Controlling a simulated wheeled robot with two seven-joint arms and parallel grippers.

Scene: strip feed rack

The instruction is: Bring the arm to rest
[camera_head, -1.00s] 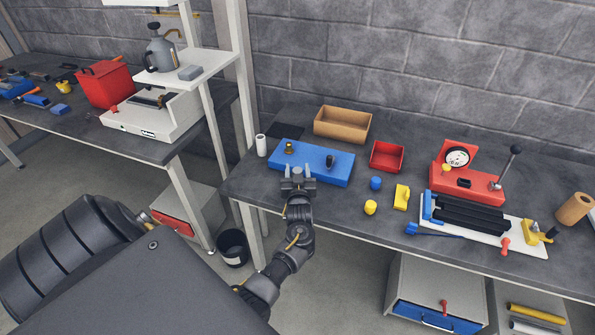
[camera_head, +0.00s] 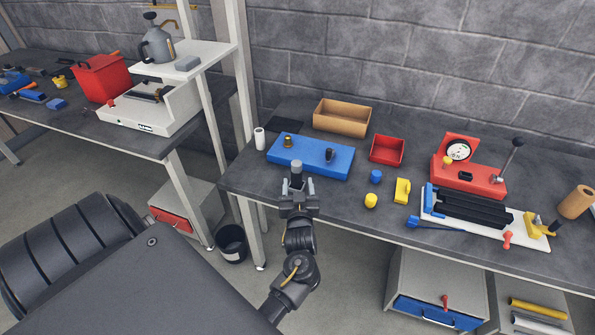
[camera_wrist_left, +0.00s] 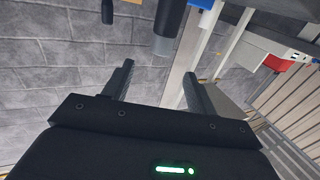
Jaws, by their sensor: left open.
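My left gripper (camera_head: 298,188) is at the front edge of the workbench (camera_head: 245,180), in front of the blue block (camera_head: 310,155). It is open, with its two fingers apart. A dark upright cylinder with a grey top (camera_head: 296,168) shows just beyond the fingertips. In the left wrist view a dark cylinder with a grey end (camera_wrist_left: 165,32) lies past the open fingers (camera_wrist_left: 158,85), apart from them. Nothing is seen between the fingers there. My right gripper is not in view.
On the bench are a cardboard-coloured box (camera_head: 342,117), a red bin (camera_head: 387,150), blue and yellow pieces, a red gauge press (camera_head: 468,170) and a white tray with black strips (camera_head: 485,220). A grey wall stands behind. Floor shows in front of the bench.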

